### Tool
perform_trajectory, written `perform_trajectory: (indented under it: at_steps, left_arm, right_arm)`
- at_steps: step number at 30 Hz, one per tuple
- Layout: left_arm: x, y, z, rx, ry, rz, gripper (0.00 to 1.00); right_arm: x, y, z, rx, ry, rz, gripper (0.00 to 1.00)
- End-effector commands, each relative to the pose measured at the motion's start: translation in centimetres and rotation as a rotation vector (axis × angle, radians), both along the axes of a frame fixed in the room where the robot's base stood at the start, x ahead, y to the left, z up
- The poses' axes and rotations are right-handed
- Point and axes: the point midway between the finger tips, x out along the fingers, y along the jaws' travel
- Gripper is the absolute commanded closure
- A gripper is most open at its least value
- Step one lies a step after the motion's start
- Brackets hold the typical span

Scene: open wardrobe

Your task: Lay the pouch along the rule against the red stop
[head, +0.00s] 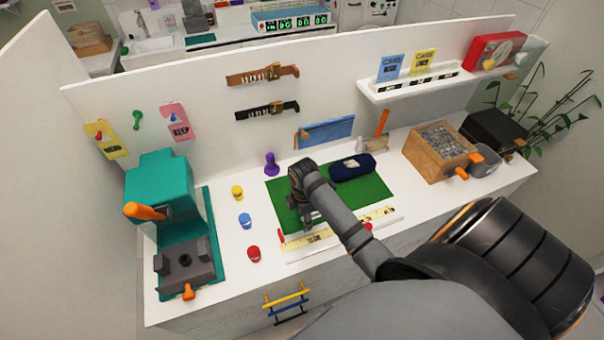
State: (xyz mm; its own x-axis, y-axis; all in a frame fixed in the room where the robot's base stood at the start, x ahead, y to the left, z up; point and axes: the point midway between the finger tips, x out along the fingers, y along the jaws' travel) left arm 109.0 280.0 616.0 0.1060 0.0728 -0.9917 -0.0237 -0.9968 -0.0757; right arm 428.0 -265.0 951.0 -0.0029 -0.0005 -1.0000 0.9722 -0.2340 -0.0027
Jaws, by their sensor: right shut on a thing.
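The navy pouch (352,166) lies on the back right of the green mat (375,189), behind my right forearm. A flat blue zip pouch (328,132) leans on the back panel. The yellow rule (377,214) runs along the mat's front edge, partly hidden by my arm. A small red piece (281,236) stands at its left end; another red piece (367,226) shows beside my arm. Which is the stop is unclear. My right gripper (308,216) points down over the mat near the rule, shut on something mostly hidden. My left gripper is out of view.
Yellow, blue and red knobbed pieces (254,254) stand left of the mat, with a purple one (271,163) behind. A teal machine (163,195) fills the left. A wooden box (438,158) stands right. The white counter's front right is clear.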

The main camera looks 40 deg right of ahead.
Motion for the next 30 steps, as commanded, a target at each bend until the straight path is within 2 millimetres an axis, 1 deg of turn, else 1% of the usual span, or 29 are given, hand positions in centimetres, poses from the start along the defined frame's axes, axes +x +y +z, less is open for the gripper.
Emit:
perform_trajectory:
  at_steps: [1,3,6,12,15,18,29,30]
  left_arm:
    - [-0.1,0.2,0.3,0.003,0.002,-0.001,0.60]
    - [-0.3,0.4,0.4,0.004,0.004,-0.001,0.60]
    - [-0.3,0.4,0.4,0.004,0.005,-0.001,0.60]
    - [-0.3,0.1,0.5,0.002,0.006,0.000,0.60]
    - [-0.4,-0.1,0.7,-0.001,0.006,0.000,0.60]
    - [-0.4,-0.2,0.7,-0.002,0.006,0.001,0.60]
    - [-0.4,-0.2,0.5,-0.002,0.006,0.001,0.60]
    - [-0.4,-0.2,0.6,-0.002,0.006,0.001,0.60]
  right_arm:
    - [0.8,-0.3,-0.6,0.000,0.000,-0.001,0.77]
    - [1.5,-0.7,-1.7,0.000,0.000,0.000,0.77]
    - [2.0,-1.0,-2.6,0.000,-0.001,0.000,0.77]
    - [2.5,-1.2,-3.3,0.000,-0.001,0.000,0.77]
    - [2.4,-1.2,-5.1,0.000,0.002,0.001,0.77]
    - [2.4,-1.2,-6.1,-0.001,0.000,0.001,0.77]
    - [2.5,-1.2,-6.7,-0.001,-0.002,0.002,0.77]
    - [2.5,-1.2,-6.6,-0.001,-0.002,0.002,0.43]
